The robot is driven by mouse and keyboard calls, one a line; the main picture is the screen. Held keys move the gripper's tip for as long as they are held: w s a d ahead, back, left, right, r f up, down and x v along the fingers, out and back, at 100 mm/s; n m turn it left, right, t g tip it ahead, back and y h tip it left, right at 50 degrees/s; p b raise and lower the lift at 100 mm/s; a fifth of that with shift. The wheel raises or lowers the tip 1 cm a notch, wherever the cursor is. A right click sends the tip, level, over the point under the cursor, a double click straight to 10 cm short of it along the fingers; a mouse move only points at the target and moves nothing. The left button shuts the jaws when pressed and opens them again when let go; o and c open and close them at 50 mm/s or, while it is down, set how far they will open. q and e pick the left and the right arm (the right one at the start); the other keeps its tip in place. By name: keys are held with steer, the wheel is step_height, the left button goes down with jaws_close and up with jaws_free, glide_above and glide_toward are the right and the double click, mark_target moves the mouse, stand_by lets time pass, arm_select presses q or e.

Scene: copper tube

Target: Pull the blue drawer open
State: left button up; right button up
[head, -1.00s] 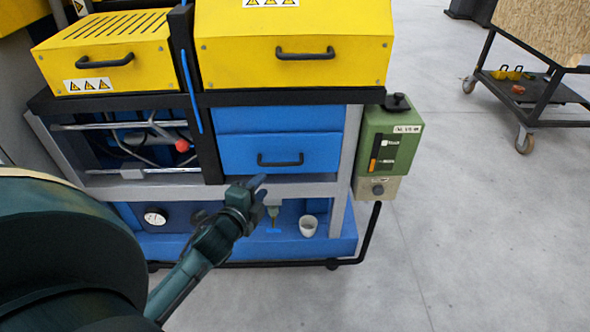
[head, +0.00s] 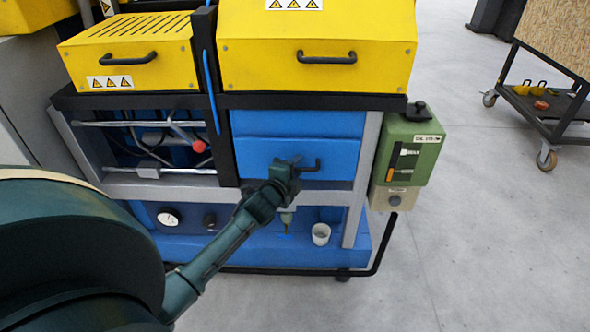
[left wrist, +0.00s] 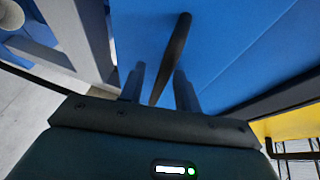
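The blue drawer (head: 340,152) sits in the machine frame under the right yellow cover, its front apparently flush and closed. Its dark bar handle (head: 314,166) shows at the right end; my gripper hides the rest. My left gripper (head: 288,163) is at the left part of this handle. In the left wrist view the two fingers of my left gripper (left wrist: 160,84) stand apart, with the dark handle (left wrist: 176,50) running between them. The fingers look open around it; I cannot tell whether they touch it. My right gripper is not in view.
Two yellow covers (head: 316,75) with their own handles sit above. A green control box (head: 410,150) is at the right of the frame. A cart (head: 550,115) stands far right; grey floor between is clear.

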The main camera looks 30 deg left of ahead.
arm_select(q)
steer(key=shift+c, duration=0.2)
jaws_close()
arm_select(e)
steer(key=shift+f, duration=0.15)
